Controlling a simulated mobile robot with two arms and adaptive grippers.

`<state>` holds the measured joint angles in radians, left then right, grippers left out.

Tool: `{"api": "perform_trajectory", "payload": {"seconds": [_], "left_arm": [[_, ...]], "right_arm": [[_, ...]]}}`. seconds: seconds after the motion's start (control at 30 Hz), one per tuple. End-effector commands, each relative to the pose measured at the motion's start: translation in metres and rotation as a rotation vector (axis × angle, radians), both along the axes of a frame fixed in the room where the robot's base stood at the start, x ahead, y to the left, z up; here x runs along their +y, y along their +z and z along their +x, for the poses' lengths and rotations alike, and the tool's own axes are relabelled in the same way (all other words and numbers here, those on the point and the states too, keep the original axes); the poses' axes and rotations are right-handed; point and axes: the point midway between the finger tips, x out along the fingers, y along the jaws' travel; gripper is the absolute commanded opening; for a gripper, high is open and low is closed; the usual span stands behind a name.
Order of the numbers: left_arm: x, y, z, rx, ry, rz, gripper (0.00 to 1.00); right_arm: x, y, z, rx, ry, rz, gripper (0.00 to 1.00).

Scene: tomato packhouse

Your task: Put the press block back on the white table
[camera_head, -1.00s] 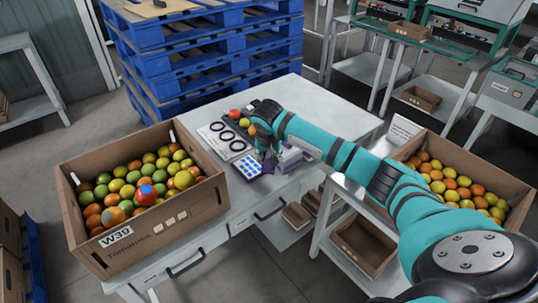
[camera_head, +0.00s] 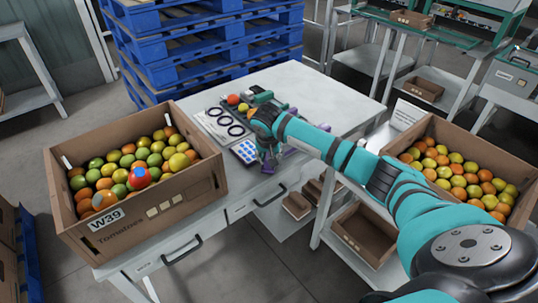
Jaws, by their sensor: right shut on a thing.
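The white table (camera_head: 325,92) stands in the middle. My right arm reaches across it from the right. My right gripper (camera_head: 268,163) points down at the table's near edge, just right of the blue-and-white dotted card. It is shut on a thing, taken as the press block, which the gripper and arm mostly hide. Purple parts show beside and behind the gripper; I cannot tell which belong to the block, or whether it touches the table. My left gripper is not in view.
A sheet with black rings (camera_head: 224,124), the dotted card (camera_head: 244,150) and small fruit (camera_head: 233,100) lie left of my gripper. Cardboard tomato crates stand left (camera_head: 150,222) and right (camera_head: 451,148). The table's far right part is clear. Blue pallets (camera_head: 200,48) stand behind.

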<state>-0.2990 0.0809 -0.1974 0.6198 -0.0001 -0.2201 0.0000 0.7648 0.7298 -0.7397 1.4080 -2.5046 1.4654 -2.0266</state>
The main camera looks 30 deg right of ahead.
Motion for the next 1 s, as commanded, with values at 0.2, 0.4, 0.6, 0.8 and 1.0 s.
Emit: {"api": "perform_trajectory", "payload": {"seconds": [0.2, 0.4, 0.6, 0.8, 1.0], "left_arm": [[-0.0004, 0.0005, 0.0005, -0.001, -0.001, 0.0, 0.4], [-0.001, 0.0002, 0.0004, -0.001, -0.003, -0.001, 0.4], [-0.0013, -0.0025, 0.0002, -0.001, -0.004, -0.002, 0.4], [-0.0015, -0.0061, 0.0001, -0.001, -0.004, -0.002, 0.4], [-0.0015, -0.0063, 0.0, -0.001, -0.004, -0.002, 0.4]], "right_arm": [[-0.0003, 0.0009, 0.0001, -0.001, -0.001, 0.0, 0.0], [-0.0003, 0.0006, 0.0002, -0.001, -0.001, 0.0, 0.0], [-0.0003, -0.0026, 0.0, 0.0, 0.0, 0.0, 0.0], [-0.0004, -0.0067, 0.0001, -0.001, -0.001, 0.0, 0.0], [-0.0003, -0.0072, 0.0001, -0.001, -0.001, 0.0, 0.36]]}}
